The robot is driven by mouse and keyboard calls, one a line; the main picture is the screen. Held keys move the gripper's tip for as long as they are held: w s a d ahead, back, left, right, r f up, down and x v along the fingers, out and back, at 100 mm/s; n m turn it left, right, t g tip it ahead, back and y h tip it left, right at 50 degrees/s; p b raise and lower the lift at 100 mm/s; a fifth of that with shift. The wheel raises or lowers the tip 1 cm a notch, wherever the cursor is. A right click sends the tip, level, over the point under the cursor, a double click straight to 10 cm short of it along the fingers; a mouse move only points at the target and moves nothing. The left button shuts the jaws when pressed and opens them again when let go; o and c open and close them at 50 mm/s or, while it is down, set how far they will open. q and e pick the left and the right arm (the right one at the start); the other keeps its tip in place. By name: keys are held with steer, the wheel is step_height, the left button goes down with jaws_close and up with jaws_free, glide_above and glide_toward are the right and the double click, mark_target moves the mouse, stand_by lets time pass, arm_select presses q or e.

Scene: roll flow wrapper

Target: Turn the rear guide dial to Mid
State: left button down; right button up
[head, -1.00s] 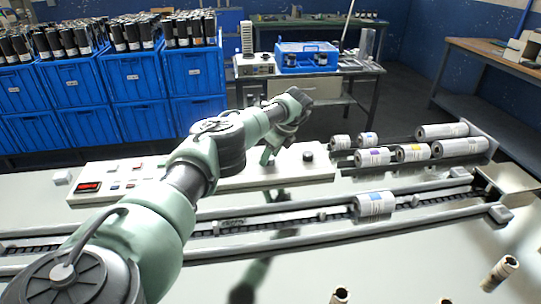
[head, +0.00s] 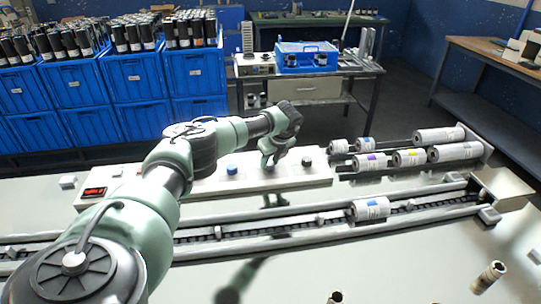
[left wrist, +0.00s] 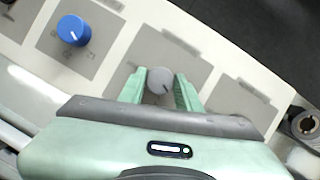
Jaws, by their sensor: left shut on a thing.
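The control panel (head: 200,185) is a long pale box behind the conveyor. My left gripper (head: 268,164) reaches down onto its right half. In the left wrist view the fingers (left wrist: 160,88) stand on either side of a round grey dial (left wrist: 160,79) with a dark pointer mark, and are shut on it. The dial sits on a grey square. In the head view the gripper hides it. A blue dial (left wrist: 73,30) is to its left, also seen in the head view (head: 231,169). A dark knob (head: 306,161) is to its right. Dial lettering is not readable. My right gripper is out of view.
A red display (head: 94,191) is at the panel's left end. The conveyor (head: 250,235) runs in front, with a labelled roll (head: 370,208) on it. Several rolls (head: 440,135) lie at the right. Blue crates (head: 135,80) stand behind.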

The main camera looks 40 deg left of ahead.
arm_select(q)
steer(key=shift+s+m+t, duration=0.1)
steer(key=shift+m+t, duration=0.3)
steer(key=shift+m, duration=0.6)
steer(key=shift+m+t+h, duration=0.3)
steer(key=shift+m, duration=0.6)
steer(key=m, duration=0.2)
steer(key=m+t+h, duration=0.1)
steer(key=m, duration=0.1)
steer(key=shift+s+a+f+m+b, duration=0.1)
steer(key=shift+a+m+b, duration=0.05)
steer(key=shift+m+b, duration=0.15)
steer(key=m+h+b, duration=0.1)
steer(key=m, duration=0.1)
steer(key=m+t+h+b, duration=0.1)
steer(key=m, duration=0.2)
steer(key=shift+a+b, duration=0.15)
steer(key=shift+b, duration=0.2)
steer(key=m+h+b, duration=0.2)
steer(key=m+b, duration=0.1)
steer(key=m, duration=0.2)
steer(key=shift+a+m, duration=0.1)
steer(key=shift+m, duration=0.2)
steer(key=shift+g, duration=0.3)
steer(key=c, duration=1)
jaws_free()
